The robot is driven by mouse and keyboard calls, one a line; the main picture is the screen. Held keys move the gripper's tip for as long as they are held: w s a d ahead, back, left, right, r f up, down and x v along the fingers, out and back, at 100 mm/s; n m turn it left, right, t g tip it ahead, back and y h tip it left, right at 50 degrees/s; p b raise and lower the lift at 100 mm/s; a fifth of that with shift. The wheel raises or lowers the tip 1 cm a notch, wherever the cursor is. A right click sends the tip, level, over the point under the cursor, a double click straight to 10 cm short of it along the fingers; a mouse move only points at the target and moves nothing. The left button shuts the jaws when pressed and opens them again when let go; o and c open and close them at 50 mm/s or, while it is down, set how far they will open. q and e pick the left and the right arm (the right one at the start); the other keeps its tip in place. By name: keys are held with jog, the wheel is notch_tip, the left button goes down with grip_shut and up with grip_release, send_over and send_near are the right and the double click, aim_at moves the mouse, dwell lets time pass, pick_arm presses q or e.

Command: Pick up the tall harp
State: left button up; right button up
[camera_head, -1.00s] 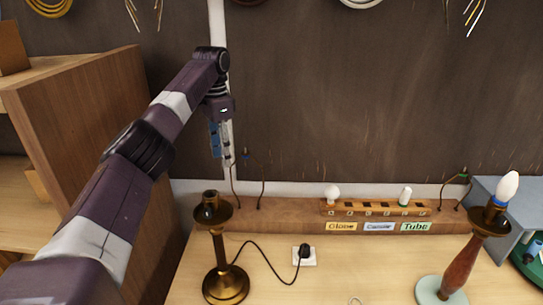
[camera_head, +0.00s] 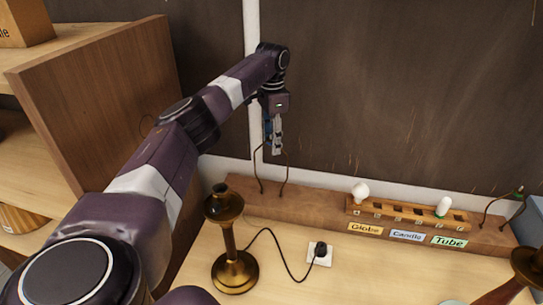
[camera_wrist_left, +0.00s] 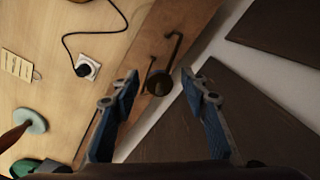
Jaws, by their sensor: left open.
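The tall harp (camera_head: 256,170) is a thin dark wire loop standing upright on the wooden ledge at the back of the bench. My left gripper (camera_head: 274,150) is open, pointing down, at the harp's upper end and hides its top in the head view. A second, lower harp (camera_head: 488,210) stands at the right end of the ledge. My right gripper is not in view.
A brass lamp base (camera_head: 235,272) stands on the bench, its cord running to a wall-type socket (camera_head: 320,255). A bulb rack (camera_head: 400,215) with labels sits on the ledge. A wooden shelf (camera_head: 110,100) is at left, the dark wall behind.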

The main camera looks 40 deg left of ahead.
pick_arm(q)
jog(key=shift+f, duration=0.5)
jog(key=c, duration=1)
grip_shut()
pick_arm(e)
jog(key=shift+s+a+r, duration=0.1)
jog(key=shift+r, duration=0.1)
pick_arm(q)
jog(key=shift+r, duration=0.1)
